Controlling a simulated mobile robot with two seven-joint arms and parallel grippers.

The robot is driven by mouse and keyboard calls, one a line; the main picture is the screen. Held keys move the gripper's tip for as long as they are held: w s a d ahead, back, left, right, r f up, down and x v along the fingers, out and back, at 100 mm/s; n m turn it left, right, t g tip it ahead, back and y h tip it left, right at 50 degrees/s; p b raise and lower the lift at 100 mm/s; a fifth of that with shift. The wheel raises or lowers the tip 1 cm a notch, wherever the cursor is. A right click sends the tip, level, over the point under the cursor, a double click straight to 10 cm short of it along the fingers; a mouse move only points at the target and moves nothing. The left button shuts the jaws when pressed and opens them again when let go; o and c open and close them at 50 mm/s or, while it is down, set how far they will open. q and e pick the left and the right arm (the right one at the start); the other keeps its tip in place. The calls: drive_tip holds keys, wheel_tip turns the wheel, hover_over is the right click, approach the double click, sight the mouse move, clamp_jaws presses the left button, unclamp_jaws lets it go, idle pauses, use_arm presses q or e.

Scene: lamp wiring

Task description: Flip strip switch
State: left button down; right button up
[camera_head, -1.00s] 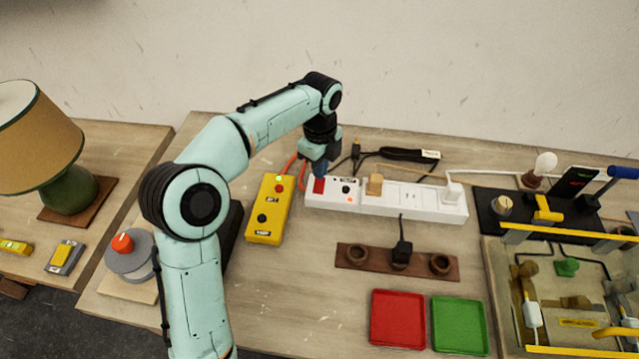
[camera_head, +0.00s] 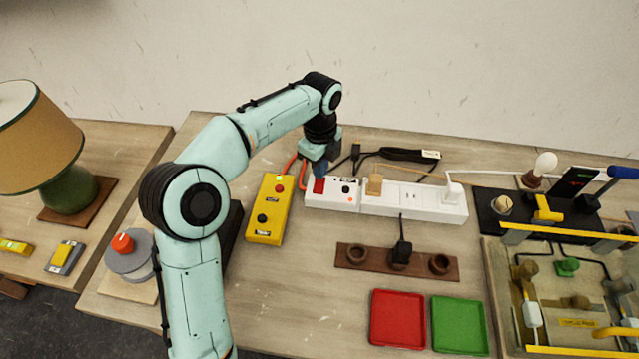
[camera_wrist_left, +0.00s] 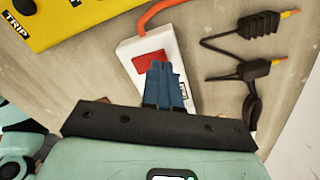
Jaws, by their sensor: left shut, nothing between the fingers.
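The white power strip (camera_head: 420,203) lies across the table. Its red rocker switch (camera_head: 319,186) is at the left end, and it also shows in the wrist view (camera_wrist_left: 149,65). My left gripper (camera_head: 319,169) is shut and empty, with its blue fingers (camera_wrist_left: 163,75) pointing down over the switch end. In the wrist view the fingertips overlap the near edge of the red rocker. I cannot tell whether they touch it. My right gripper is not in view.
A yellow control box (camera_head: 268,210) stands just left of the strip. A plug (camera_head: 453,191) sits at the strip's right end. A black cable (camera_head: 400,155) lies behind it. A brown socket board (camera_head: 370,262), red tray (camera_head: 397,318) and green tray (camera_head: 459,323) lie in front.

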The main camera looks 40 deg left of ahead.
use_arm(q)
drive_tip(key=shift+f+b, duration=0.5)
drive_tip(key=shift+f, duration=0.55)
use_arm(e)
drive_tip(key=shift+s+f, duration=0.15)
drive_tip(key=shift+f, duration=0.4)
use_arm(q)
wheel_tip(320, 180, up, 4)
drive_tip(key=p, duration=0.3)
drive_tip(key=shift+r+p, duration=1.5)
drive_tip(key=shift+r, duration=0.1)
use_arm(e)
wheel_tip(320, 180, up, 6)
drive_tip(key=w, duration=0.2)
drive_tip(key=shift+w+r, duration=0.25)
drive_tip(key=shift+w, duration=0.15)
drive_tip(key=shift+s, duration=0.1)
use_arm(q)
drive_tip(key=shift+f, duration=0.1)
